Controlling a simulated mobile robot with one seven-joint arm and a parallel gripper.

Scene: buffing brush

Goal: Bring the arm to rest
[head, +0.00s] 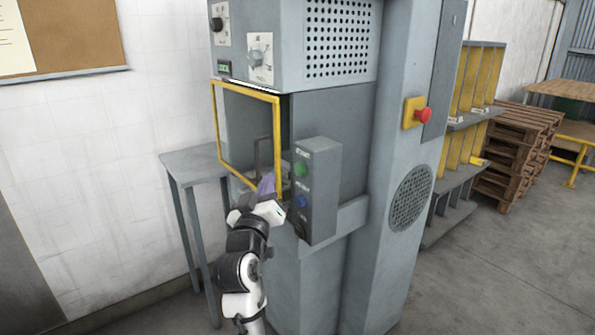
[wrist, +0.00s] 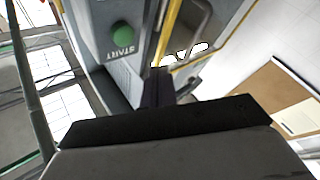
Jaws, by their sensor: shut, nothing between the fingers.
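My white and black arm reaches up from the bottom of the head view. My gripper (head: 266,186) is in front of the grey machine, just left of its button box (head: 318,190). Its fingers look purplish and are shut with nothing between them. In the wrist view the fingers (wrist: 157,88) point toward the machine, beside the green START button (wrist: 121,34). I cannot tell whether the fingertips touch the machine. The green button also shows in the head view (head: 301,169), with a blue button (head: 301,201) below it.
A yellow-framed guard (head: 248,90) covers the machine's opening close to my gripper. A grey side table (head: 190,162) stands at the left. A red emergency button (head: 423,115) is on the column. Shelves and stacked pallets (head: 515,145) stand at the right; the floor there is clear.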

